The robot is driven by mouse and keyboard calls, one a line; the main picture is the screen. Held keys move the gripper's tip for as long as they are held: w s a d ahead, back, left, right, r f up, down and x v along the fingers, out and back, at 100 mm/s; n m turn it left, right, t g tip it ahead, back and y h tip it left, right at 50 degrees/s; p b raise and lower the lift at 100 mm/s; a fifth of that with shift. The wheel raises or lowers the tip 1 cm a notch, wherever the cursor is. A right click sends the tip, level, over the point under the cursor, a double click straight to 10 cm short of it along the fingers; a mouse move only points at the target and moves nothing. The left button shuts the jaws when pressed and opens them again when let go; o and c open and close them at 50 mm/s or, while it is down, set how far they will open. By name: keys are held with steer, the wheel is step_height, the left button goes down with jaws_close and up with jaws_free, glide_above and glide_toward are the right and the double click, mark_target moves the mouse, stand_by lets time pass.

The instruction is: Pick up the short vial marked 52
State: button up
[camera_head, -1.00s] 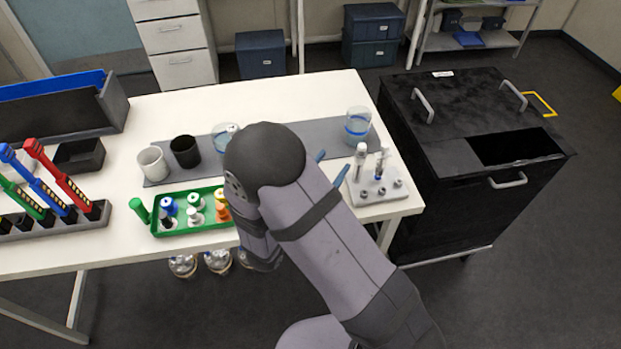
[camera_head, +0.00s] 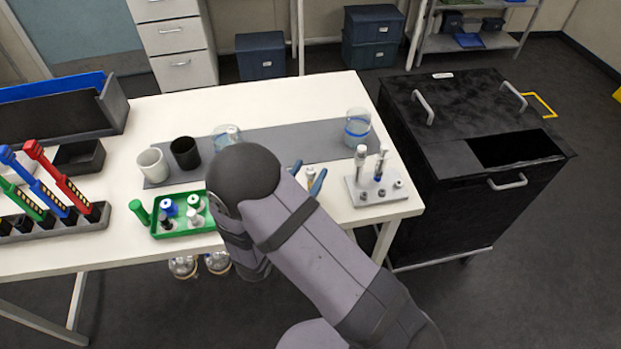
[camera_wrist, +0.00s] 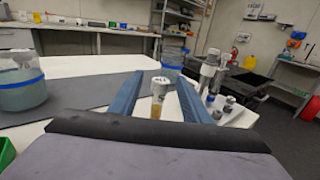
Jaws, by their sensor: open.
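A short vial (camera_wrist: 157,104) with a pale cap and yellowish-brown contents stands upright between the fingers of my gripper in the wrist view. Its marking is too small to read, so I cannot tell if it is 52. My gripper (camera_wrist: 160,95) is open, one blue finger on each side of the vial, with visible gaps. In the head view the gripper (camera_head: 308,176) is over the white table (camera_head: 270,100), and the vial's pale top (camera_head: 311,174) shows between the fingers. My arm hides the vial's lower part there.
A grey rack (camera_head: 362,196) with two taller vials stands right of the gripper. A green tray (camera_head: 183,232) with several capped vials is at the left, partly behind my arm. A blue-banded glass jar (camera_head: 357,127) stands behind on a grey mat (camera_head: 285,144). A black bin (camera_head: 440,150) is beside the table.

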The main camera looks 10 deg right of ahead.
steer(key=shift+w+d+r, duration=0.1)
steer(key=shift+w+d, duration=0.1)
steer(key=shift+f+p+x, duration=0.2)
steer(key=shift+p+x, duration=1)
steer(key=shift+x, duration=1.1)
jaws_close()
